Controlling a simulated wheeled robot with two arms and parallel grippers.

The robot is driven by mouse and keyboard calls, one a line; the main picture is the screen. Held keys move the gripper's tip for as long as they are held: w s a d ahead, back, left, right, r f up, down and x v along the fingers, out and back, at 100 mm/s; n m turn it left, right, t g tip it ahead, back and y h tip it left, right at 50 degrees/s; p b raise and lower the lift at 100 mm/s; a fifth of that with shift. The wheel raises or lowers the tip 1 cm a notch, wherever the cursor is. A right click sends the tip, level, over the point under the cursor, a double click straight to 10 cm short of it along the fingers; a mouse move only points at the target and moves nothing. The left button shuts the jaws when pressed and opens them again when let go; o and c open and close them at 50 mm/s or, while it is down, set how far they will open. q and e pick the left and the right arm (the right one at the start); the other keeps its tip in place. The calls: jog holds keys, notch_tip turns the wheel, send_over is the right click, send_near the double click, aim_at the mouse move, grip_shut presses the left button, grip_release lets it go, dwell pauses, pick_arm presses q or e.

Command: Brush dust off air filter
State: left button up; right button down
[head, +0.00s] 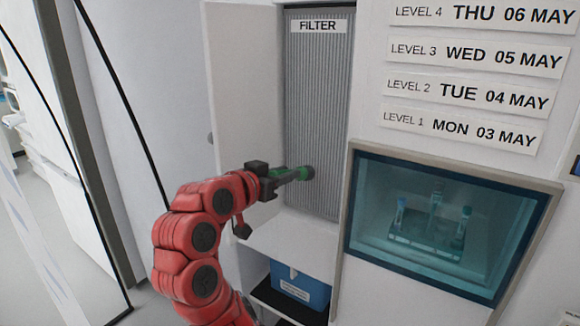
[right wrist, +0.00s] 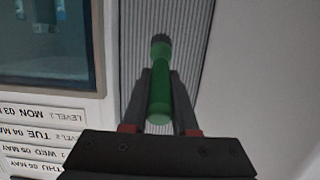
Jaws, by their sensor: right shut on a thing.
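The air filter (head: 318,100) is a tall grey ribbed panel labelled FILTER, set in an open white cabinet. My right gripper (head: 282,176) is in front of its lower part, shut on a green brush (head: 303,173) with a dark bristle end. In the right wrist view the green brush (right wrist: 160,90) lies between the two fingers of the right gripper (right wrist: 160,105), its dark end pointing away over the ribbed filter (right wrist: 185,15). I cannot tell whether the bristles touch the filter. My left gripper is not in view.
The open cabinet door (head: 245,90) stands left of the filter. Below is a white shelf (head: 290,238) with a blue box (head: 300,287) beneath it. A glass window (head: 440,225) with a tube rack behind it and several date labels (head: 475,50) are on the right.

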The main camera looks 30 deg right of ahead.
jog(key=v, duration=0.1)
jog(key=p+v, duration=0.1)
jog(key=v, duration=0.1)
jog(key=shift+a+f, duration=0.1)
jog(key=shift+f, duration=0.1)
jog(key=a, duration=0.1)
jog(key=s+a+b, duration=0.1)
jog(key=a, duration=0.1)
jog(key=shift+s+f, duration=0.1)
jog(key=shift+s, duration=0.05)
jog(key=shift+b, duration=0.3)
